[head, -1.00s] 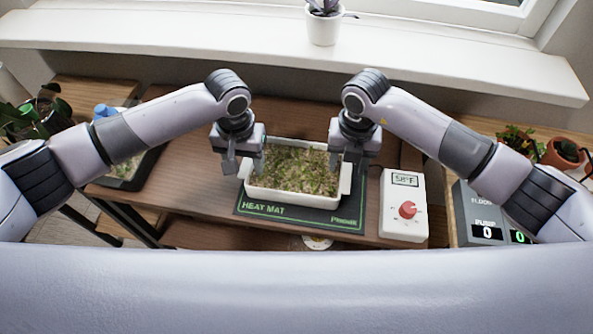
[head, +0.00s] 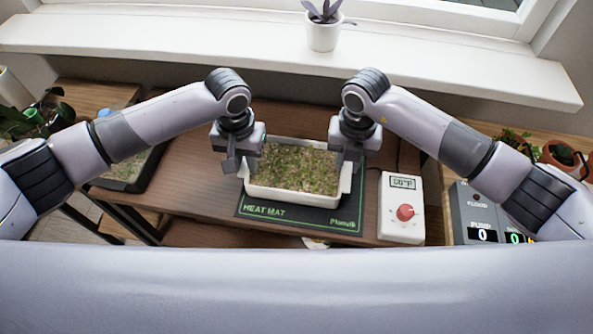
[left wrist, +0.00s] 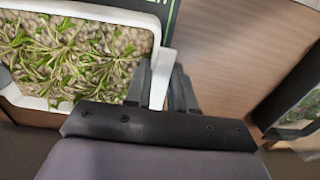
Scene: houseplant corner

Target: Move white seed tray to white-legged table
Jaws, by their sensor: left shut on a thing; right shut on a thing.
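The white seed tray (head: 293,196) holds small green seedlings on pale grit, and it shows over the black heat mat (head: 300,217) in the head view. My left gripper (head: 246,163) is shut on the tray's left end. My right gripper (head: 346,163) is shut on its right end. In the left wrist view the tray (left wrist: 100,12) fills the upper left, and my left gripper's fingers (left wrist: 165,88) close on its white end tab. I cannot tell whether the tray touches the mat or is slightly above it. No white-legged table can be made out.
A white thermostat box (head: 402,222) with a red knob stands right of the mat. A grey control box (head: 478,215) is further right. A dark tray (head: 125,186) lies at the left. A white windowsill (head: 200,45) with a potted plant (head: 323,34) runs behind. Terracotta pots (head: 563,153) stand far right.

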